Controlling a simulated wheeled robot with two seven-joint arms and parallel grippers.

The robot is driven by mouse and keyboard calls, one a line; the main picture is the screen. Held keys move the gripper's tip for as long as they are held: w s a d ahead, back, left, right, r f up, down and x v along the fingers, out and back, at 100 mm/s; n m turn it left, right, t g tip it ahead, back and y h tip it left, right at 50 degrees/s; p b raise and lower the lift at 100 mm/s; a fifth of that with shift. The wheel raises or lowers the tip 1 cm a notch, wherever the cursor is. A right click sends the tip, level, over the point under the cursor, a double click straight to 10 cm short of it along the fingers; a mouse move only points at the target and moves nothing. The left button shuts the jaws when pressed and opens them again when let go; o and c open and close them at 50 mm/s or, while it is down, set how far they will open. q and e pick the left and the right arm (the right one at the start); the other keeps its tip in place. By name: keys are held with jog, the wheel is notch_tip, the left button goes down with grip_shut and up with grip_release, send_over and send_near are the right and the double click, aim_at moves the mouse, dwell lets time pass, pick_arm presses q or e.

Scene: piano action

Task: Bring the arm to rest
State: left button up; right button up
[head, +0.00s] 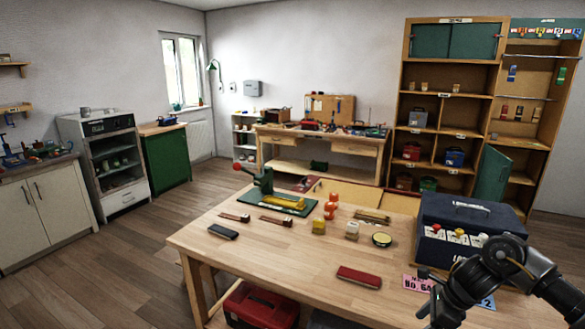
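My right arm comes in from the lower right, black and bent, over the right end of the wooden workbench (270,262). Its gripper (424,293) hangs near the bench's front right, beside a pink card (412,283). Its two dark fingertips look apart, with nothing seen between them. My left arm and gripper are not in view.
A dark blue box (470,212) holding white cards with coloured knobs stands right beside my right arm. A red block (359,277), a dark block (223,231), a green press (264,183) and small jars stand on the bench.

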jog(key=s+a+f+m+t+y, duration=0.1)
jog(key=a+f+m, duration=0.2)
jog(key=f+m, duration=0.5)
jog(key=s+a+f+m+t+y, duration=0.1)
jog(key=a+f+m, duration=0.4)
jog(key=f, duration=0.5)
jog(key=s+a+f+m+t+y, duration=0.1)
jog(key=a+f+m, duration=0.1)
jog(key=f+m, duration=0.65)
jog(key=s+d+f+m+h+b, duration=0.1)
jog(key=s+f+m+h, duration=0.2)
jog(key=s+f+m, duration=1.05)
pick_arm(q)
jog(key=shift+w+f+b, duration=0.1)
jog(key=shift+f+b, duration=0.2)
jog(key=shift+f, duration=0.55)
pick_arm(e)
jog(key=s+d+f+m+g+h, duration=0.1)
jog(key=s+f+m, duration=0.2)
jog(key=s, duration=0.8)
jog(key=s+d+f+m+g+h, duration=0.1)
jog(key=s+f+m, duration=0.3)
jog(key=s+f, duration=0.3)
jog(key=s+d+f+m+g+h, duration=0.1)
jog(key=s+f+m, duration=0.3)
jog(key=s, duration=1.2)
jog(key=shift+s+d+f+g+h, duration=0.35)
jog(key=shift+f+g+h, duration=0.2)
jog(key=shift+f, duration=0.25)
